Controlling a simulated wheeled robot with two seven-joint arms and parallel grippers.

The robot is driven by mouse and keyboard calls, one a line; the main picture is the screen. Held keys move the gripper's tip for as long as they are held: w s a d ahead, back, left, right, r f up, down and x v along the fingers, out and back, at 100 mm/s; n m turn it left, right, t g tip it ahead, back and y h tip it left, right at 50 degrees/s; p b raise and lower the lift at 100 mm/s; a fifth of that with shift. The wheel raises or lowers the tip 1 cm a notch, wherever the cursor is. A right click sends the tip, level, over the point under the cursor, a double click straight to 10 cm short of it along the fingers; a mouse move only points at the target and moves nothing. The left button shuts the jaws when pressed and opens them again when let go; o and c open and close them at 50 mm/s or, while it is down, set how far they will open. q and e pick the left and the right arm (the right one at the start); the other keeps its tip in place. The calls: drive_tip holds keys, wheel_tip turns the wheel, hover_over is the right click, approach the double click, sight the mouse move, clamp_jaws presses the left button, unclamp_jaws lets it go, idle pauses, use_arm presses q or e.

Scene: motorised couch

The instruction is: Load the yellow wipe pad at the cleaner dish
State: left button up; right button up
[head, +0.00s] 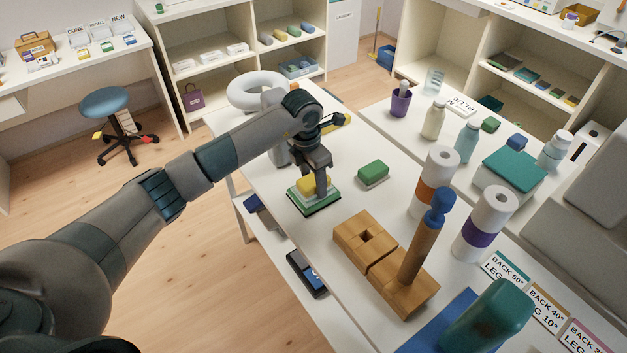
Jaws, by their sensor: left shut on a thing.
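The yellow wipe pad (307,184) is in my left gripper (321,192), which points down and is shut on it. The pad is at the cleaner dish (317,209), a square green dish with a pale layer, on the white table. The pad overlaps the dish in the head view; I cannot tell whether it touches the surface inside. The gripper fingers hide part of the pad and dish. My right gripper is not in view.
A green pad (373,172) lies right of the dish. A wooden block (362,232) with a blue-topped post stands nearer. Two wrapped rolls (487,220) and a white ring-shaped object (250,90) stand on the table. Bare tabletop lies between the dish and the green pad.

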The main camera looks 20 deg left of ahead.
sight(313, 179)
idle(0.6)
use_arm(q)
drive_tip(key=shift+f, duration=0.1)
idle(0.6)
drive_tip(key=shift+r+p, duration=0.5)
drive_tip(key=shift+r, duration=0.85)
drive_tip(key=shift+r+p, duration=0.95)
drive_tip(key=shift+r, duration=1.3)
